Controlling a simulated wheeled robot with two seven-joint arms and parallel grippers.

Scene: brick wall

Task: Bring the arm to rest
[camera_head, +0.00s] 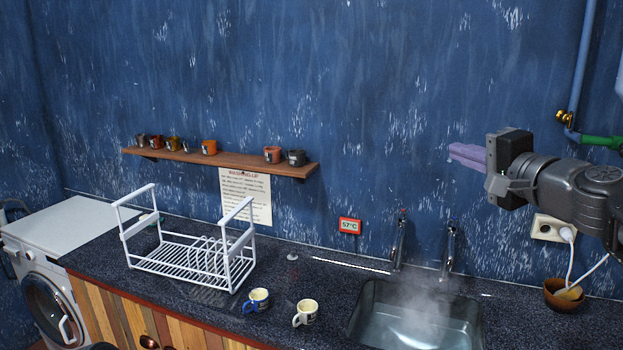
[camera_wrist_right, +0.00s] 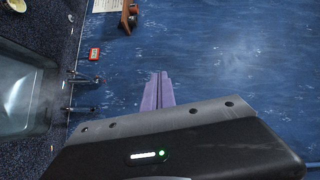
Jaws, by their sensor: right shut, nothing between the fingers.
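My right gripper (camera_head: 468,156) is at the right of the head view, raised above the counter in front of the blue wall. Its purple fingers are closed together with nothing between them. They also show in the right wrist view (camera_wrist_right: 158,92), pointing up the picture against the wall. My left gripper does not show in either view.
A steaming sink (camera_head: 412,322) with two taps is below my right gripper. A white dish rack (camera_head: 160,264), a blue-handled mug (camera_head: 257,300) and a cream mug (camera_head: 306,312) stand on the counter. A wooden shelf (camera_head: 235,162) holds several small pots. A brown bowl (camera_head: 562,300) sits at right.

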